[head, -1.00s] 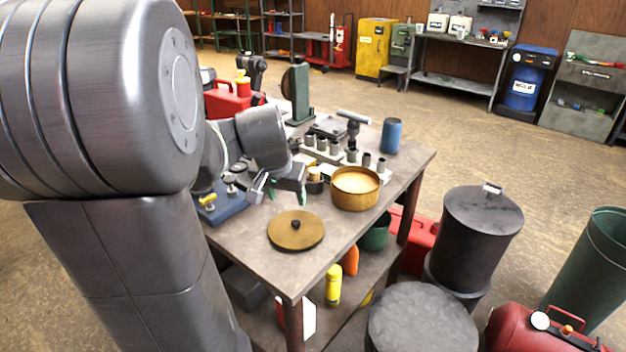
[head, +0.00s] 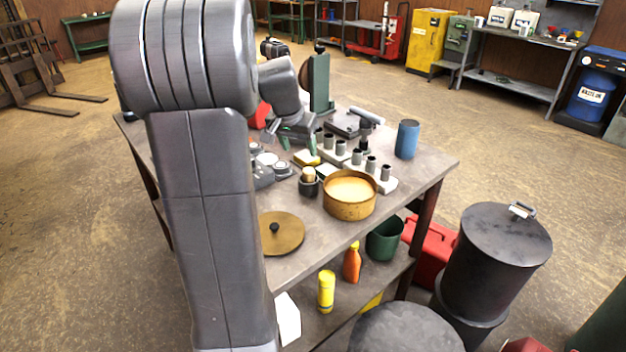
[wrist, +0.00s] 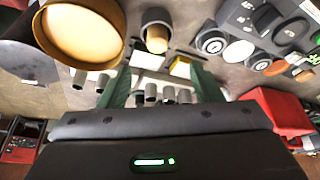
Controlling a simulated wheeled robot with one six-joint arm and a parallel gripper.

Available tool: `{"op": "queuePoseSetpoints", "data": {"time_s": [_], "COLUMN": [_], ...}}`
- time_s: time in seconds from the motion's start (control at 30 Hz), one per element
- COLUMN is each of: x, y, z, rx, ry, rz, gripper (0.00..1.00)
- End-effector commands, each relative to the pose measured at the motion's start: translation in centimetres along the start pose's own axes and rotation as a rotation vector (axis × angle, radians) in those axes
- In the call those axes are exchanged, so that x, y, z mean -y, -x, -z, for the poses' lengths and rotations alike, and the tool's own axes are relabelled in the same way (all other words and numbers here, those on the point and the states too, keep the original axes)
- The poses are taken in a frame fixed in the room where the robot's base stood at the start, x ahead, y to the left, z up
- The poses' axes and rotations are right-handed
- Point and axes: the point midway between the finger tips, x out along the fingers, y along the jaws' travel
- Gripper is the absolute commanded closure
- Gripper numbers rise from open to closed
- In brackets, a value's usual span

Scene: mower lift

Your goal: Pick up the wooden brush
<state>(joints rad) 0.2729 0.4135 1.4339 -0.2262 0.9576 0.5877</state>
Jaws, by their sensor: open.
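I cannot make out a clear wooden brush. A dark cup (head: 309,187) on the workbench holds a round, light wooden piece (head: 308,173), which may be part of it. The same wooden piece (wrist: 157,40) shows in the wrist view in its cup, beyond the fingers. A yellow block (head: 307,159) lies just behind the cup, with a pale block (head: 326,171) to its right. My gripper (head: 298,143) is open and empty, with its green fingers above the bench behind the cup. In the wrist view its fingers (wrist: 162,87) stand well apart.
A round tan pan (head: 350,207) stands right of the cup, with a brass lid (head: 284,236) in front. Holders with grey cylinders (head: 372,166), a blue can (head: 407,139) and a green upright post (head: 320,84) stand behind. The bench's front right top (head: 340,238) is clear.

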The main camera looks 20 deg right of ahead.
Motion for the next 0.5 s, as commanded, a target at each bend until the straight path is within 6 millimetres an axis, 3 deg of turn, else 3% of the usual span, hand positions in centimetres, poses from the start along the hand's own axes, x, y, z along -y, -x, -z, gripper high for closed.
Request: {"op": "queuePoseSetpoints", "data": {"time_s": [0.2,0.5], "x": [-0.1,-0.2], "y": [-4.3,-6.5], "z": [0.0,0.1], "rx": [0.004,0.002], "ry": [-0.002,-0.001], "rz": [-0.002,-0.002], "gripper": [0.41,0.41]}}
